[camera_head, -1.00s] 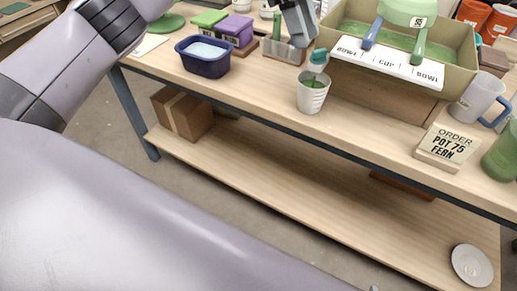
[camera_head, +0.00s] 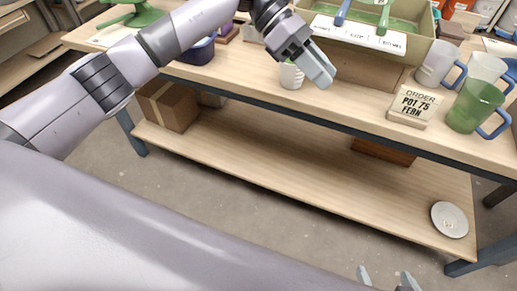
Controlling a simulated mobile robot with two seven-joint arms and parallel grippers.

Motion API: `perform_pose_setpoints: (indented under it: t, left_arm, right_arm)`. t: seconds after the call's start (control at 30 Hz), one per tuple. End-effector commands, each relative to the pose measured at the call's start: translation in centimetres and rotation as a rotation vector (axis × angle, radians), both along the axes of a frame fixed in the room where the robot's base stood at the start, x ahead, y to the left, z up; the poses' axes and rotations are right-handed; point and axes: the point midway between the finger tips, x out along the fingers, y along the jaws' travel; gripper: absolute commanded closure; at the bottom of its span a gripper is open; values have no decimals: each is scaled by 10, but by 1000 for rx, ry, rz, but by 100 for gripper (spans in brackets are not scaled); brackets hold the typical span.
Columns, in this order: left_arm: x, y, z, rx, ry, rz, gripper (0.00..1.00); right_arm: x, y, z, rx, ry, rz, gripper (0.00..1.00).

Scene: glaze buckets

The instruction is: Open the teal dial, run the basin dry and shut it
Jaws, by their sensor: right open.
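The tan basin (camera_head: 377,70) with green glaze inside stands on the bench, top centre-right. A white label board (camera_head: 358,33) lies across its front rim, with a blue handle (camera_head: 342,11) and a green handle (camera_head: 384,15) over it. My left gripper (camera_head: 322,72) hangs in front of the basin's left end, touching nothing I can make out; its finger gap is unclear. The teal dial is hidden behind it. A white cup (camera_head: 291,76) stands just left of the gripper, partly covered. My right gripper (camera_head: 388,281) is open and empty at the bottom edge, over the floor.
A grey pitcher (camera_head: 437,64) and a green pitcher (camera_head: 470,107) stand right of the basin. A dark blue tub (camera_head: 199,52) is behind my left arm. The lower shelf holds a cardboard box (camera_head: 168,106) and a plate (camera_head: 449,220).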

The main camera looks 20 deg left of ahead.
Motion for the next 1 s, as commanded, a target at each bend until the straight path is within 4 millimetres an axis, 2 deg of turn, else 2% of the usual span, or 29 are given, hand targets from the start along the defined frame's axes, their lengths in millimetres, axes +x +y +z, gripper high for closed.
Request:
perform_pose_setpoints:
  t: [0.2, 0.5, 0.7, 1.0]
  left_arm:
    - [-15, -30, -4, -181, 132, 62, 62]
    - [-30, -56, -3, -416, 336, 173, 62]
    - [-36, -65, 0, -562, 488, 261, 62]
    - [-38, -65, 0, -770, 737, 412, 62]
  right_arm:
    - [0, 0, 8, 0, 0, 0, 4]
    - [0, 0, 16, 0, 0, 0, 4]
    - [0, 0, 22, 0, 0, 0, 4]
    - [0, 0, 30, 0, 0, 0, 4]
